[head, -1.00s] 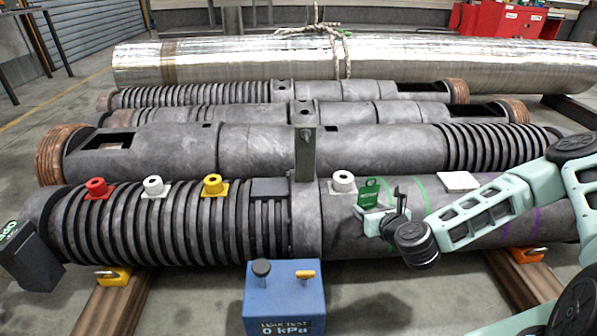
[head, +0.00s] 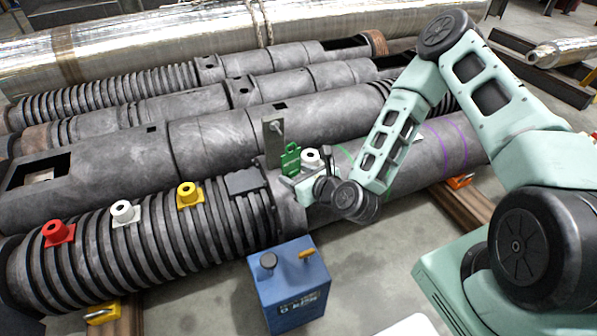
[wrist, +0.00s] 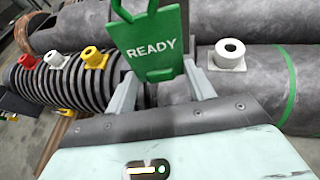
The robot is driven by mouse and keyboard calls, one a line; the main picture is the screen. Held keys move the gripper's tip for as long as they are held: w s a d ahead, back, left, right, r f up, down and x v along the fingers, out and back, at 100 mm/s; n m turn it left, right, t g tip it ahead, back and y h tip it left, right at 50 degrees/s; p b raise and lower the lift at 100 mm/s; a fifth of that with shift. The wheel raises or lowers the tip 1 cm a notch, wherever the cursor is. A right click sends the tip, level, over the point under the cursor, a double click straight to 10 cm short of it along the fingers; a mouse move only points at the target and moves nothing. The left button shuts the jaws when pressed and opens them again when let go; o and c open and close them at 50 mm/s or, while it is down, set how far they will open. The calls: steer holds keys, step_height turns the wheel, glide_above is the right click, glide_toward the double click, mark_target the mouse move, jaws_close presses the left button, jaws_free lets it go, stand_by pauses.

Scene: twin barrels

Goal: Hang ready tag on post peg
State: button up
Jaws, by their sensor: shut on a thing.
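The green ready tag (head: 291,161) is held upright in my gripper (head: 299,179). In the wrist view the tag (wrist: 151,45) shows the word READY, with its loop cut off by the top edge. My gripper's fingers are shut on the tag's lower part. The grey post (head: 273,148) stands on the near barrel (head: 292,212), just left of the tag in the head view. Its peg (head: 276,127) is a small round stub near the post's top, above and left of the tag. The tag and peg look apart.
A white ringed fitting (head: 311,157) sits just right of the tag. Red (head: 58,233), white (head: 123,212) and yellow (head: 188,195) fittings line the barrel's ribbed part. A blue leak-test box (head: 288,288) stands in front. More barrels lie behind.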

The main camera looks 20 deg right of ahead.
steer(key=w+f+b, duration=0.1)
steer(key=w, duration=0.8)
steer(key=shift+f, duration=0.15)
stand_by(0.7)
stand_by(0.6)
steer(key=o, duration=1)
